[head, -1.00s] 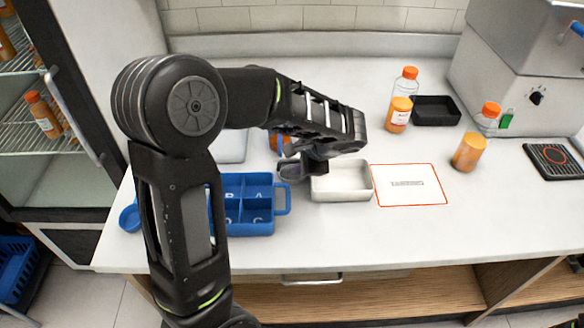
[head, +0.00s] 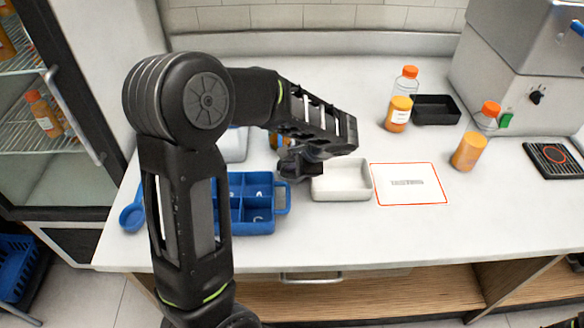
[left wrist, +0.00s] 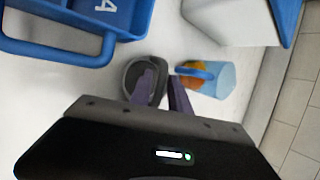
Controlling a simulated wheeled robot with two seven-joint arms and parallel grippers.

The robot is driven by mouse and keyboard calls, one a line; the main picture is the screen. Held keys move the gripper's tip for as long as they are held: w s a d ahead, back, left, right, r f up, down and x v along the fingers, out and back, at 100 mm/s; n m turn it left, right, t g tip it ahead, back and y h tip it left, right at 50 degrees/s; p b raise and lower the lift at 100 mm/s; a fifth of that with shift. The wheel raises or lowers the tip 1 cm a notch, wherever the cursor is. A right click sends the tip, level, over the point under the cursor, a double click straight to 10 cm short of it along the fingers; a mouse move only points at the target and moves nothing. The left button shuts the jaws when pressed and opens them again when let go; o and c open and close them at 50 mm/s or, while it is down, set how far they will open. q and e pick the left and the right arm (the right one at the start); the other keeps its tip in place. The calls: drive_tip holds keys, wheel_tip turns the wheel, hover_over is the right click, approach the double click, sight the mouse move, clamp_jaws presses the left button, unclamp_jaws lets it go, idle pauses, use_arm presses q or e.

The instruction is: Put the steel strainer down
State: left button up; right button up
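The steel strainer (left wrist: 139,84) shows in the left wrist view as a grey rounded rim with a dark inside, partly covered by one finger of my left gripper (left wrist: 162,78). I cannot tell whether the strainer touches the counter or the finger. In the head view my left gripper (head: 296,168) is low over the counter, between the blue divided tray and the white tray, and the strainer is hard to make out there.
The blue divided tray (head: 283,211) stands left of the gripper and the white tray (head: 341,194) right of it. A bluish cup with orange contents (left wrist: 220,80) stands close beside the fingers. Orange-capped bottles (head: 397,113) and a black tray (head: 457,110) are farther right. The front counter is clear.

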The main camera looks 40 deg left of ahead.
use_arm(q)
clamp_jaws()
idle(0.4)
wheel_tip(320, 180, up, 10)
drive_tip(key=shift+r, duration=0.1)
idle(0.4)
idle(0.5)
